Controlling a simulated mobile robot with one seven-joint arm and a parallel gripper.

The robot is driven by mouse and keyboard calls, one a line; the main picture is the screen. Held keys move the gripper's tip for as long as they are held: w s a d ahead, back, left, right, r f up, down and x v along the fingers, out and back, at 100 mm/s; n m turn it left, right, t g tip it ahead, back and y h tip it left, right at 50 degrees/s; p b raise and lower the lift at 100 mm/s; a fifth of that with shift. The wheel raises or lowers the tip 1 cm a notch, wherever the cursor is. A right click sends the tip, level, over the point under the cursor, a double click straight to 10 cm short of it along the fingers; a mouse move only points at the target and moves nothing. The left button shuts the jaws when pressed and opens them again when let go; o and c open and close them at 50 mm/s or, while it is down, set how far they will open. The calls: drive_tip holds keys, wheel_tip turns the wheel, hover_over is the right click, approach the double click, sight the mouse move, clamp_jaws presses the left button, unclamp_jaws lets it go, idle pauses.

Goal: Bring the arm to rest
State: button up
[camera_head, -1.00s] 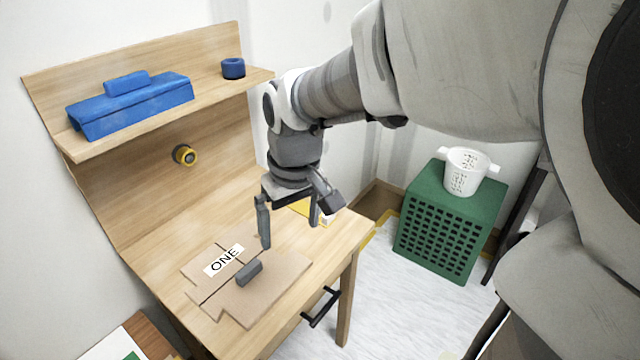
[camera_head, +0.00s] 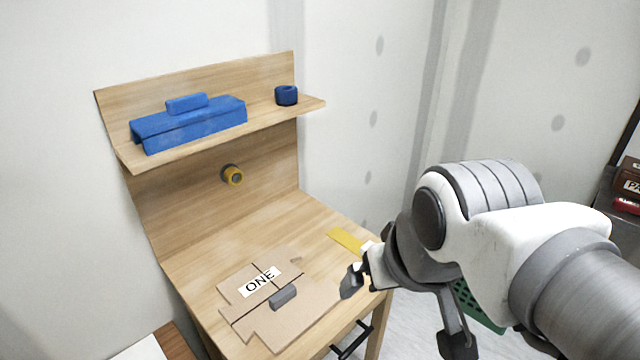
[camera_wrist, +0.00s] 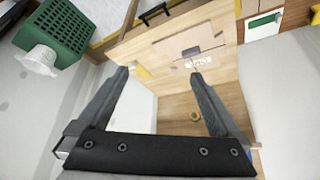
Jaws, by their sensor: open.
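My gripper (camera_wrist: 160,78) is open and empty in the wrist view, its two dark fingers spread apart. In the head view my arm comes in from the right, and my gripper is at the right front corner of the wooden desk, partly hidden by my own wrist. The flat cardboard piece (camera_head: 310,302) with the label "ONE" (camera_head: 259,281) and a grey block (camera_head: 283,298) lies on the desk top (camera_head: 205,262), left of my gripper and apart from it.
A blue box (camera_head: 190,128) and a blue ring (camera_head: 286,95) stand on the shelf. A yellow-and-black round object (camera_head: 232,175) is on the back panel. A yellow strip (camera_head: 345,240) lies near my gripper.

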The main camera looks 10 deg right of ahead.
wheel_tip(320, 180, up, 8)
drive_tip(key=p, duration=0.8)
